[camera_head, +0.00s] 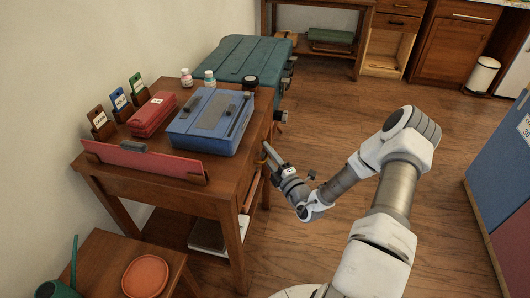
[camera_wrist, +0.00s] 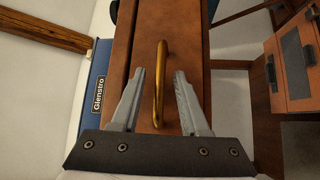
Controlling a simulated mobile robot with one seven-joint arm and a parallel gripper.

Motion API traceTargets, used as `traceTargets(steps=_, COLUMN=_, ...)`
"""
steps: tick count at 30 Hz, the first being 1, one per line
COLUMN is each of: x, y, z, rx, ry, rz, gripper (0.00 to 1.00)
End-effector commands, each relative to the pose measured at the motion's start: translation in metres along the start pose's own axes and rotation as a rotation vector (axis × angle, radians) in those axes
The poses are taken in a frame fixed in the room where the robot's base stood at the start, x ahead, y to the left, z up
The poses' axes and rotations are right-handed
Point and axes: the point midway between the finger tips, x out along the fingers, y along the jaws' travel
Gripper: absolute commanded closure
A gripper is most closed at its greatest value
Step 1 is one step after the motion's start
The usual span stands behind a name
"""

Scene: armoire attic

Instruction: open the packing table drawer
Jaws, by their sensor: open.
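The packing table (camera_head: 200,195) is a brown wooden table at the left in the head view. Its drawer front (camera_wrist: 186,45) fills the middle of the wrist view and looks shut, with a narrow gap line along its left edge. A brass bar handle (camera_wrist: 160,85) runs upright in that view. My gripper (camera_wrist: 157,80) is open, with one finger on each side of the handle and visible gaps to it. In the head view my gripper (camera_head: 268,152) is at the table's right side, where the handle is mostly hidden.
On the table are a blue case (camera_head: 210,122), a red case (camera_head: 153,114), small bottles (camera_head: 209,77) and a red board (camera_head: 140,158). A green-topped chest (camera_head: 240,58) stands behind. A small table (camera_head: 110,265) with a red plate is in front. Open floor lies right.

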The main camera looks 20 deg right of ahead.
Motion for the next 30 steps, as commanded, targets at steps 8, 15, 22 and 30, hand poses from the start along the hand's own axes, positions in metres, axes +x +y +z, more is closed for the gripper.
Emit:
traceTargets(steps=8, x=0.0003, y=0.0003, z=0.0001, rx=0.000, ry=0.000, rz=0.000, gripper=0.57)
traceTargets(steps=15, x=0.0002, y=0.0003, z=0.0001, rx=0.000, ry=0.000, rz=0.000, gripper=1.00)
traceTargets(steps=22, x=0.0002, y=0.0002, z=0.0001, rx=0.000, ry=-0.001, rz=0.000, gripper=1.00)
traceTargets(steps=30, x=0.0002, y=0.0002, z=0.0002, rx=0.000, ry=-0.001, rz=0.000, gripper=1.00)
